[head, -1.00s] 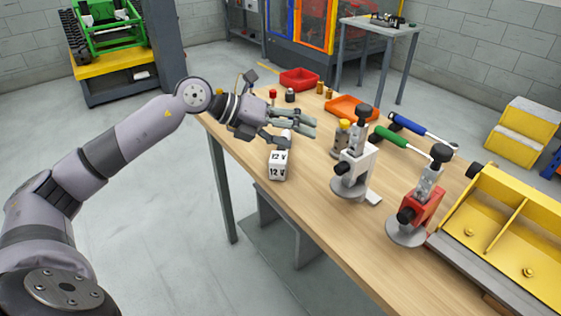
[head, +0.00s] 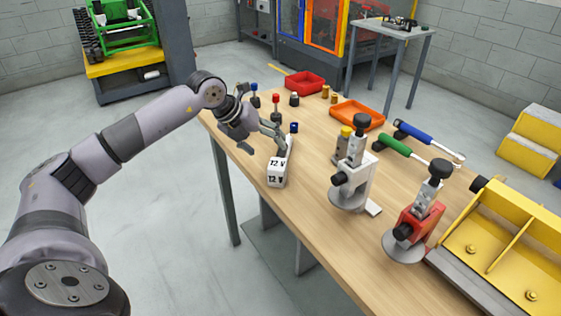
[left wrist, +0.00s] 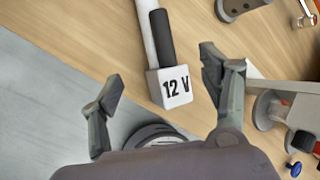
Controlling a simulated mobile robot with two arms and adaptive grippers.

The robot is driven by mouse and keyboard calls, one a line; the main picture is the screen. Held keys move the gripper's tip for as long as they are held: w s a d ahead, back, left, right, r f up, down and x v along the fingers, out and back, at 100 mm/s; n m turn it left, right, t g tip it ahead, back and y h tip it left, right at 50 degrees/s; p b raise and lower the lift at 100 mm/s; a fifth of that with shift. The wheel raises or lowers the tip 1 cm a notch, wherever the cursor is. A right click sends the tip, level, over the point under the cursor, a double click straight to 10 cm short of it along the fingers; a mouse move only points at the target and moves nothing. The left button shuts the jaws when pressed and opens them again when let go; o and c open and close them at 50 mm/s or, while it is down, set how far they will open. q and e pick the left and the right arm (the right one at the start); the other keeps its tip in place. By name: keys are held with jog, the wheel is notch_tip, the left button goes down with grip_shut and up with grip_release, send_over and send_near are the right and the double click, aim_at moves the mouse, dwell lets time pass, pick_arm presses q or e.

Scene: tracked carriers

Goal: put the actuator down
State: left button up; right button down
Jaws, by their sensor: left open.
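The actuator (head: 277,173), a white block marked 12 V with a rod, lies on the wooden table (head: 310,215) near its left edge. In the left wrist view the actuator (left wrist: 171,88) shows a dark cylinder beside a white rod, running away from me. My left gripper (head: 264,144) is open above the table, at the far end of the actuator in the head view. In the left wrist view its fingers (left wrist: 162,85) are spread wide to either side of the white block, and neither visibly touches it. My right gripper is in neither view.
A white-bodied clamp stand (head: 355,178) and a red one (head: 415,225) stand to the right. A red tray (head: 305,83), an orange tray (head: 357,114) and several small knobbed parts sit behind. Green (head: 395,143) and blue-handled (head: 415,130) tools lie right. Bare wood lies between actuator and stands.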

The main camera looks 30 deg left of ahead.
aim_at(282, 155)
pick_arm(q)
jog(key=shift+d+p+x, duration=0.15)
jog(key=shift+p+x, duration=0.2)
jog(key=shift+x, duration=1.2)
jog(key=shift+d+p+x, duration=0.15)
jog(key=shift+p+x, duration=0.15)
jog(key=shift+x, duration=1.25)
jog(key=shift+s+r, duration=0.1)
